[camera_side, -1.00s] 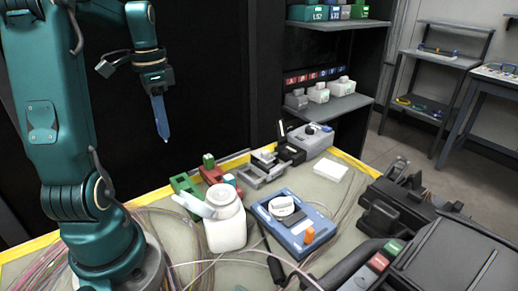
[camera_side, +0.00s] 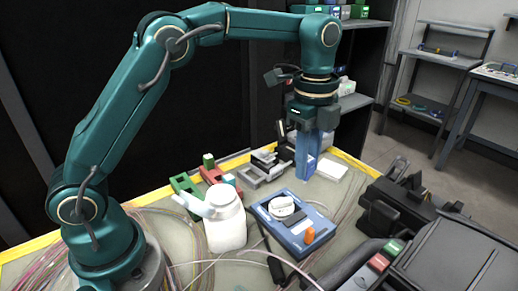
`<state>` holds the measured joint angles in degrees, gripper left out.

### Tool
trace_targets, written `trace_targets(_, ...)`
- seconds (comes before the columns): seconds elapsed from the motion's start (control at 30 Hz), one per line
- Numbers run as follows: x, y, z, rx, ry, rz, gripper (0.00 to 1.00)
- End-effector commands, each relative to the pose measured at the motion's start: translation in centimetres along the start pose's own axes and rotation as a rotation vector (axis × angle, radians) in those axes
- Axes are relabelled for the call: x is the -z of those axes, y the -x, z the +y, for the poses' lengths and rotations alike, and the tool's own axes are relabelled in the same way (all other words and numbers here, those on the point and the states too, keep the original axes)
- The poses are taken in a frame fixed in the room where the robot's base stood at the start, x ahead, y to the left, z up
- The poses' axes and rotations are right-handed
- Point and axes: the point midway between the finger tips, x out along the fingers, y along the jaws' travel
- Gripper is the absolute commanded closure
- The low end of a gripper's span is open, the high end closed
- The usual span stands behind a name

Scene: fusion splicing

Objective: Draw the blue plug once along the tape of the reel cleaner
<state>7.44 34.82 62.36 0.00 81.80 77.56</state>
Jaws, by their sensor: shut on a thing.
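My gripper (camera_side: 306,168) is at the right of centre, pointing down above the back of the bench, with its blue fingers shut. A small pale and blue patch shows low between the fingers; I take it to be the blue plug (camera_side: 311,161), but its outline is hard to tell. The reel cleaner (camera_side: 268,209) appears to be the blue box with a white round reel on top, a dark slot and an orange lever. It lies in front of my gripper and lower, with a gap between them.
A white bottle (camera_side: 227,232) stands just left of the blue box. Green and red blocks (camera_side: 185,186) and a grey fixture (camera_side: 255,175) lie behind. A white pad (camera_side: 331,168) is right of my gripper. A black case (camera_side: 440,250) fills the right front. Loose fibres cross the mat.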

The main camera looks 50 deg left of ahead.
Motion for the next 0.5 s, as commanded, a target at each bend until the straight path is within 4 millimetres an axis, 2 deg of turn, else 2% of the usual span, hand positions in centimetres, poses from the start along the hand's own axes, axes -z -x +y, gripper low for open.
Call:
trace_targets(0.03, 1.2, -0.3, 0.4, -0.006, -0.035, -0.001, 1.00)
trace_targets(0.1, 2.2, -0.6, 0.8, -0.014, -0.065, -0.003, 1.00)
trace_targets(0.2, 2.9, -0.9, 1.2, -0.020, -0.089, -0.004, 1.00)
trace_targets(0.5, 3.0, -3.6, 1.4, -0.022, -0.093, -0.004, 1.00)
